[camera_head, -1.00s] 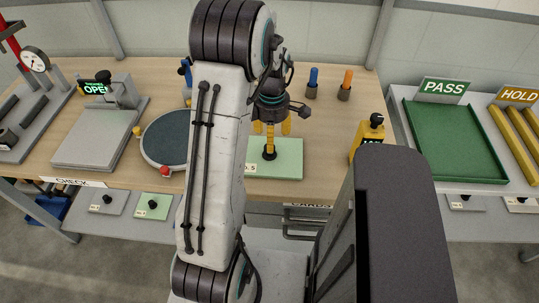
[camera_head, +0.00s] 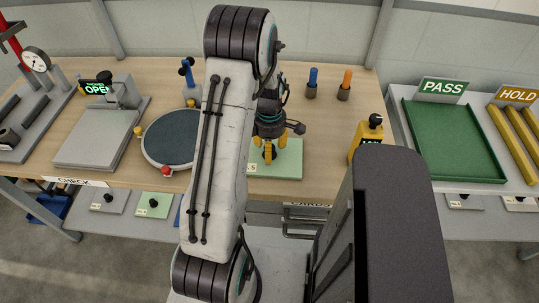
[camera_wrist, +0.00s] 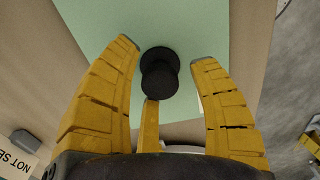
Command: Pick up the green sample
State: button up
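The green sample (camera_head: 289,164) is a flat light green plate with a black knob, lying on the wooden table in front of me. My gripper (camera_head: 269,157) is lowered over the knob. In the wrist view, my gripper (camera_wrist: 165,55) has its yellow fingers spread, with the black knob (camera_wrist: 158,73) between them. Gaps show between the side fingers and the knob. The green plate also shows in the wrist view (camera_wrist: 195,25). My arm and fingers hide part of the plate in the head view.
A round dark turntable (camera_head: 172,137) stands left of the plate, and a yellow-black device (camera_head: 368,139) stands to its right. A green PASS tray (camera_head: 452,140) is further right. Another light green plate (camera_head: 153,206) with a knob lies on the lower shelf.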

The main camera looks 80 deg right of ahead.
grip_shut()
dwell(0.3)
jog(key=shift+r, duration=0.15)
